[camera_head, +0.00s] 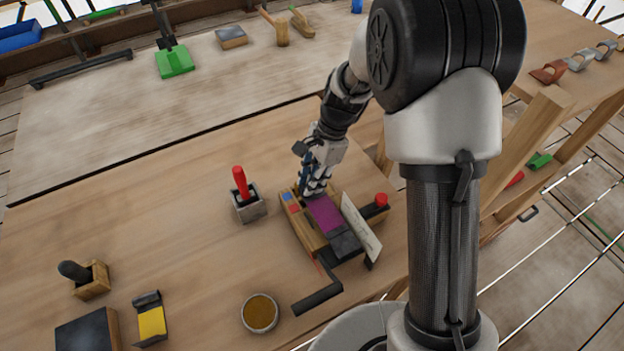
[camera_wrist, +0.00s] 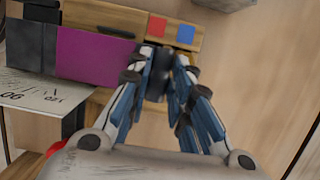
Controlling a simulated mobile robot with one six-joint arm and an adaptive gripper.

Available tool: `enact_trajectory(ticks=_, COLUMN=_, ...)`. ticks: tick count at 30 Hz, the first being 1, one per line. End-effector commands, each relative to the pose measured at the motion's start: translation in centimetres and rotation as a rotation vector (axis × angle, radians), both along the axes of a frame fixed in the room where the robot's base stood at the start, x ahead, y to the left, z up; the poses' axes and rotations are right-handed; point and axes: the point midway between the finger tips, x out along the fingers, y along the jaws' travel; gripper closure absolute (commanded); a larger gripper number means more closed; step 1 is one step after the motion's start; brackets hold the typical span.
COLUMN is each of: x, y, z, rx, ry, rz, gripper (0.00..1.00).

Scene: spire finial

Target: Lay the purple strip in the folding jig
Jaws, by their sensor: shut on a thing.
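The purple strip (camera_head: 323,213) lies flat along the top of the wooden folding jig (camera_head: 303,231), between the jig's wooden side and a white card. It also shows in the wrist view (camera_wrist: 94,57), with a dark block at one end. My gripper (camera_head: 316,190) is low at the far end of the strip, fingers down. In the wrist view my gripper (camera_wrist: 163,62) is shut at the strip's other end, around a dark part. The fingers hide the exact contact.
A white card (camera_head: 361,227) stands along the jig's right side, near a red knob (camera_head: 381,200). A black lever (camera_head: 317,299) reaches out in front. A block with a red handle (camera_head: 240,184) stands left. A round dish (camera_head: 260,312) is nearer.

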Motion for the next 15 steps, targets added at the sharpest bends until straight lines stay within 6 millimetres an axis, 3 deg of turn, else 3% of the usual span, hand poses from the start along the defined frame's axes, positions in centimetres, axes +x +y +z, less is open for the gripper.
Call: enact_trajectory(ticks=15, x=-0.1, y=0.0, z=-1.3, rx=0.000, ry=0.002, rz=0.000, gripper=1.00)
